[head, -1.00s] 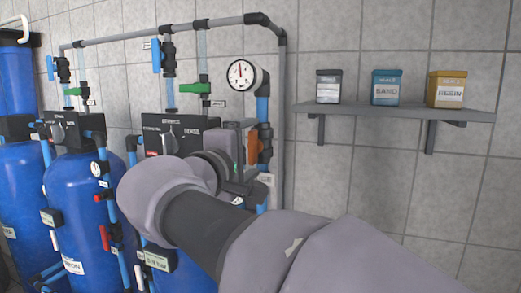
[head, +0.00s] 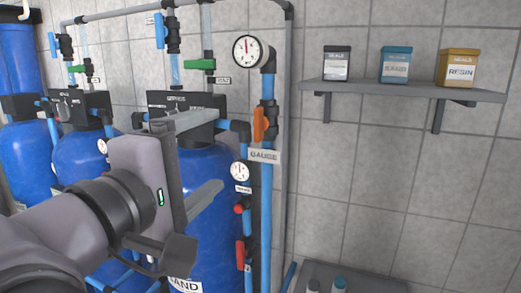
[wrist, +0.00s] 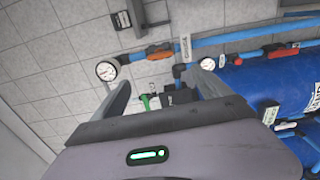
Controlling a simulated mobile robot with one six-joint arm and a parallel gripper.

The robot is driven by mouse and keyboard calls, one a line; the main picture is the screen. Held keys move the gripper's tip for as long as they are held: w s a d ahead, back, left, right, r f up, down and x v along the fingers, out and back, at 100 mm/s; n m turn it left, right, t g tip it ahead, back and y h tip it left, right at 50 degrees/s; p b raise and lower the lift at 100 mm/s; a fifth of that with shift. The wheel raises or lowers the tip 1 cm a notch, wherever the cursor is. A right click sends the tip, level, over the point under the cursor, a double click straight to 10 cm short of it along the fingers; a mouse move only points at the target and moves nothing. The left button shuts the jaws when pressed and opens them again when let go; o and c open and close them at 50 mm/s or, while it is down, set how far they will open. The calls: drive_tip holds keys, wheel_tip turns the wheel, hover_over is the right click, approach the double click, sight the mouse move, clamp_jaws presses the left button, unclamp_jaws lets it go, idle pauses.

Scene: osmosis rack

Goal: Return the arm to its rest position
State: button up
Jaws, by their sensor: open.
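My gripper (head: 200,160) is in the left middle of the head view, in front of the blue tanks, with its two grey fingers spread apart and nothing between them. My arm comes in from the lower left corner. In the wrist view my gripper (wrist: 165,92) is also open and empty, with the round gauge (wrist: 107,70), the orange valve handle (wrist: 159,52) and a blue tank (wrist: 275,84) beyond the fingers. I cannot tell the exact gap to the tank in the head view (head: 212,225).
The upper gauge (head: 247,51) and orange handle (head: 260,124) sit on the blue pipe right of my gripper. A wall shelf (head: 400,90) holds three boxes. A low grey surface with bottles (head: 339,285) stands at bottom right. The wall below the shelf is clear.

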drive_tip(key=s+d+f+m+g+y+b, duration=0.1)
drive_tip(key=s+d+f+m+g+b, duration=0.3)
drive_tip(key=d+f, duration=0.75)
drive_tip(key=d+f+m+g+b, duration=0.3)
drive_tip(key=d+f+g, duration=0.45)
drive_tip(key=f, duration=0.75)
drive_tip(key=s+f+m+y+b, duration=0.4)
drive_tip(key=s+f+m+y, duration=0.3)
drive_tip(key=f+m, duration=0.4)
wheel_tip(320, 180, down, 4)
drive_tip(key=shift+s+r+m, duration=0.2)
drive_tip(key=shift+s+m, duration=0.1)
drive_tip(key=shift+s, duration=0.6)
drive_tip(key=shift+d, duration=0.1)
